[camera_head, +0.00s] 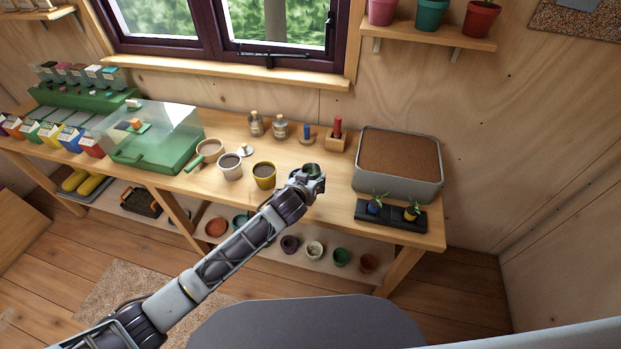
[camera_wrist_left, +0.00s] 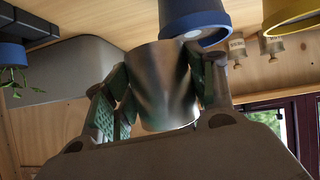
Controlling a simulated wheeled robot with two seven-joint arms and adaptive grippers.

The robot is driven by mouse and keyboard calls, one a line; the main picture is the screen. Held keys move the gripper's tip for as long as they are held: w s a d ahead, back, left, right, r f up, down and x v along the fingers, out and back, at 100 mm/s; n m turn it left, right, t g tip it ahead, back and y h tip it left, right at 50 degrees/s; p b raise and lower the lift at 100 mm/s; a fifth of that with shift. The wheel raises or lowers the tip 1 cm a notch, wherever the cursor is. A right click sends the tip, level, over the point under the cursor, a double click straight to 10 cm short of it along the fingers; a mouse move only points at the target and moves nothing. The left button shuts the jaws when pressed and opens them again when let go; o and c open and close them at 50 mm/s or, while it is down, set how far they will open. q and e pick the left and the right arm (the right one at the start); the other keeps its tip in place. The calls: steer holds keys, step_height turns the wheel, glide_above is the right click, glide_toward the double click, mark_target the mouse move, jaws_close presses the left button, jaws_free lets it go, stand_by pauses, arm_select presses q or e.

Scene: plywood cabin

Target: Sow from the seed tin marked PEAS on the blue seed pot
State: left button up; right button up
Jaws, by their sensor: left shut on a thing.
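My left gripper (camera_head: 312,174) is over the front of the bench, right of the yellow pot (camera_head: 264,174). In the left wrist view, which appears upside down, the gripper is shut on a plain metal tin (camera_wrist_left: 162,85). No PEAS mark shows on the side in view. The blue pot (camera_wrist_left: 195,18) is close beside the tin in that view, between it and the yellow pot (camera_wrist_left: 292,12). The head view does not show the blue pot clearly; my gripper and forearm seem to cover it. I cannot tell whether tin and pot touch. My right gripper is not in view.
A white pot (camera_head: 230,166) and a green propagator (camera_head: 150,158) are to the left. A soil tray (camera_head: 398,180) and black seedling tray (camera_head: 370,218) are to the right.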

arm_select(q)
steer(key=shift+d+r+p, duration=0.1)
steer(key=shift+r+p, duration=0.2)
steer(key=shift+p, duration=0.45)
steer(key=shift+s+n+g+p, duration=0.15)
steer(key=shift+n+g+p, duration=0.15)
steer(key=shift+g+p, duration=0.15)
steer(key=shift+s+d+r+n+g+h, duration=0.15)
steer(key=shift+d+r+n+g+h, duration=0.05)
steer(key=shift+n+g+h, duration=0.4)
steer(key=shift+s+d+r+n+g+h, duration=0.15)
steer(key=shift+n+g+h, duration=0.1)
steer(key=shift+g, duration=0.25)
steer(key=shift+a+r+n+g+h, duration=0.15)
steer(key=shift+g+h, duration=0.1)
steer(key=shift+g, duration=0.2)
steer(key=shift+d+f+n+g+h, duration=0.15)
steer(key=shift+f+n+g+h, duration=0.2)
steer(key=shift+f, duration=0.6)
steer(key=shift+s+r, duration=0.1)
steer(key=shift+r, duration=0.2)
steer(key=shift+r, duration=0.4)
steer(key=shift+r, duration=0.15)
